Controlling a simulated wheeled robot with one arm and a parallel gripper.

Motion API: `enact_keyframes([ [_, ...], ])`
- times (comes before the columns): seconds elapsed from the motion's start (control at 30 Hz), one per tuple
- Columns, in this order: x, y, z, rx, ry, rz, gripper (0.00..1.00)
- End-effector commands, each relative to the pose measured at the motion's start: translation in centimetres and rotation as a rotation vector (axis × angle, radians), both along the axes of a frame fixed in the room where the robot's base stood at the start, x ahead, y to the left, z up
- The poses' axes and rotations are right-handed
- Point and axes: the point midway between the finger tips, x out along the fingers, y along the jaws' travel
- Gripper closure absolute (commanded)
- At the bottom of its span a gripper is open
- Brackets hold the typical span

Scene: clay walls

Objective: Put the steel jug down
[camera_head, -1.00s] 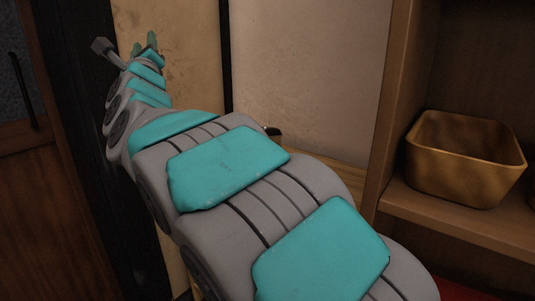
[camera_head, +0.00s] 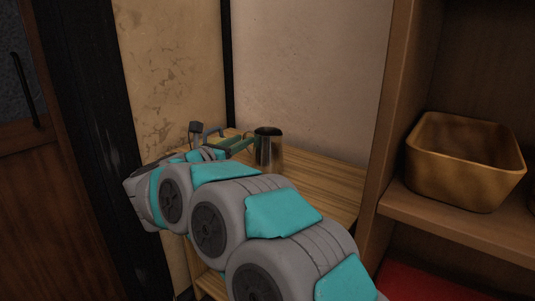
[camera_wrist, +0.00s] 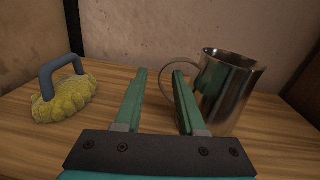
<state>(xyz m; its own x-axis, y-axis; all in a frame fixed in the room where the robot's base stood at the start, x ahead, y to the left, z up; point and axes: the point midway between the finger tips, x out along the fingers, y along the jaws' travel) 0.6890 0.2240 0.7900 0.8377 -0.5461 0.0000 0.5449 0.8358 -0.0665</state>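The steel jug (camera_wrist: 228,92) stands upright on a wooden table (camera_head: 325,180), with its handle toward my gripper. It also shows in the head view (camera_head: 269,152), just beyond my fingertips. My gripper (camera_wrist: 159,72) is open, its two green fingers apart and pointing forward, to the left of the jug body. The handle's outer curve shows in the gap between the fingers, near the right fingertip. The right finger hides part of the handle. I cannot tell whether that finger touches it. In the head view my gripper (camera_head: 240,145) is low over the table.
A yellow scrubber with a blue-grey handle (camera_wrist: 66,91) lies on the table to the left of my gripper. Walls stand close behind the table. A shelf unit with a golden bin (camera_head: 465,165) is at the right. Bare tabletop lies between scrubber and gripper.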

Motion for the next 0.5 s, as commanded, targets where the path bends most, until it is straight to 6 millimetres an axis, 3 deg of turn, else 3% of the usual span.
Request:
enact_keyframes([
  [0.3,3.6,-2.3,0.0,-0.001,0.0,-0.001,0.61],
  [0.5,4.1,-2.6,0.0,0.0,0.0,0.002,0.61],
])
